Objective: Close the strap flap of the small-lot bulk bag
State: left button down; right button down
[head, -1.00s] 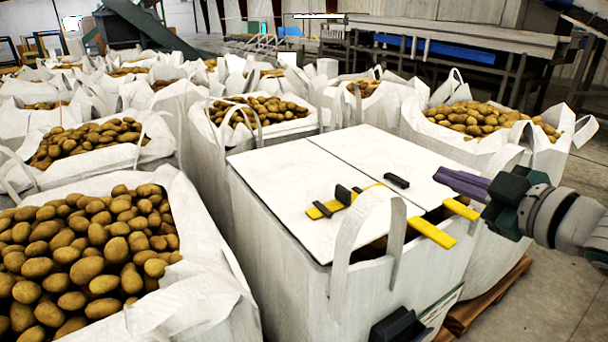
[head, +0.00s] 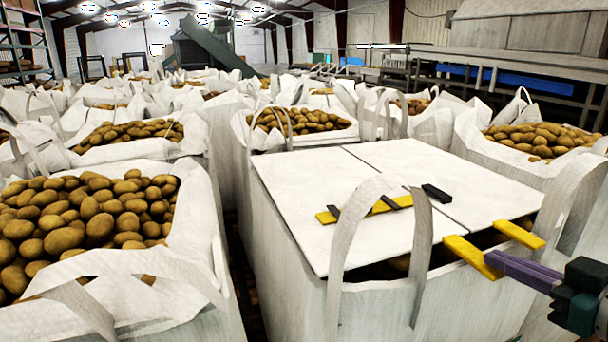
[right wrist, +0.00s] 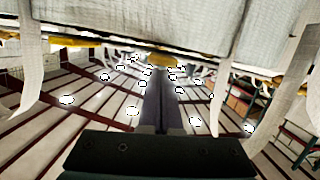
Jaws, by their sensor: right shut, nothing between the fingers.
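The small-lot bulk bag (head: 390,312) stands at centre right, with two white top panels (head: 330,205) lying over it. A yellow strap (head: 372,209) with black pieces lies across the panels. Two yellow tabs (head: 472,257) (head: 520,234) stick out past the front right edge, over a dark gap. My right gripper (head: 492,260) is shut and empty; its purple fingers reach in from the right to the end of the nearer tab. Contact is unclear. In the right wrist view its fingers (right wrist: 160,100) point towards a yellow piece (right wrist: 162,60) beneath pale fabric. My left gripper is not in view.
A white lifting loop (head: 345,235) rises at the bag's front, left of the tabs. Open bags of potatoes (head: 85,215) stand close on the left and behind, another (head: 540,138) at the right. A metal conveyor frame (head: 500,80) runs along the back right.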

jog(key=shift+f, duration=0.35)
jog(key=shift+d+f, duration=0.1)
jog(key=shift+d, duration=0.05)
dwell(0.3)
notch_tip(320, 180, up, 5)
jog(key=p, duration=0.4)
jog(key=f+p+v, duration=0.1)
jog(key=p+v, duration=0.3)
jog(key=v, duration=0.6)
jog(key=s+a+r+m+g+h+p, duration=0.25)
jog(key=s+a+r+g+p, duration=0.35)
jog(key=a+p, duration=0.5)
jog(key=s+a+r+g+h+p, duration=0.15)
jog(key=s+r+g+p, duration=0.45)
jog(key=s+r, duration=0.75)
notch_tip(320, 180, up, 35)
jog(key=t+p, duration=0.1)
jog(key=p, duration=3.5)
jog(key=shift+s+d+h+p, duration=0.2)
jog(key=shift+s+h+p, duration=0.05)
jog(key=shift+h+p, duration=0.15)
